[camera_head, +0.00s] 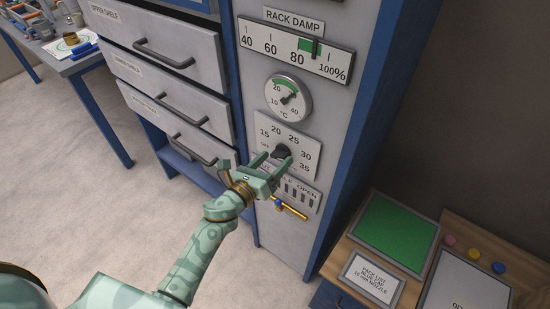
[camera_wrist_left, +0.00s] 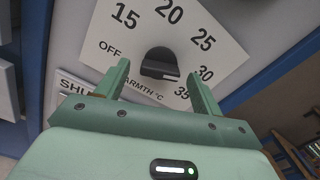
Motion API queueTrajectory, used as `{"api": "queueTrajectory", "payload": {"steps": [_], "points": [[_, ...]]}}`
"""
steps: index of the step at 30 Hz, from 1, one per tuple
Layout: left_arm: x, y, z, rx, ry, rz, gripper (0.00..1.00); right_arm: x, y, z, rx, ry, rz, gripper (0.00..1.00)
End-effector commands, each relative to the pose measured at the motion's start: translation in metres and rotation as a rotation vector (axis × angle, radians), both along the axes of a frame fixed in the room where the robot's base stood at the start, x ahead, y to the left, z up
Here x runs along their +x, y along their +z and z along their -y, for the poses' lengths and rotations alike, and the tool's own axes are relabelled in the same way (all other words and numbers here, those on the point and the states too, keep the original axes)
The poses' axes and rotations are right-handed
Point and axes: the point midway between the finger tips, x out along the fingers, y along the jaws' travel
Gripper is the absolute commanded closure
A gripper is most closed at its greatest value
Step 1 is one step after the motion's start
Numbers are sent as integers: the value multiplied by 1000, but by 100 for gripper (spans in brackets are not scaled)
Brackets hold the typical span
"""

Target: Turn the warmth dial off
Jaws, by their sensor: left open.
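The warmth dial is a black knob (camera_head: 283,151) on a white scale plate marked 15 to 35 with an OFF mark, on the grey cabinet front. In the left wrist view the knob (camera_wrist_left: 160,63) sits ahead of my fingers, and its pale mark seems to point right, toward the 30 to 35 side. My left gripper (camera_head: 271,162) is open at the dial. In the left wrist view the open fingers (camera_wrist_left: 158,75) stand left and right of the knob, apart from it. Whether they reach around it is unclear. My right gripper is out of view.
Drawers with handles (camera_head: 164,54) stand left; a wooden panel (camera_head: 500,249) is lower right.

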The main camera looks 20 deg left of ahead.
Motion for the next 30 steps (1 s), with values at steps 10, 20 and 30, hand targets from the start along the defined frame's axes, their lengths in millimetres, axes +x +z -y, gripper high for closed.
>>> {"api": "queueTrajectory", "payload": {"steps": [10,20,30], "points": [[13,0,5,-1,0,0,33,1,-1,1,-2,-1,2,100],[12,0,5,-1,0,0,78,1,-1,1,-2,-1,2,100],[12,0,4,-54,0,-21,77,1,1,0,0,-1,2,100]]}}
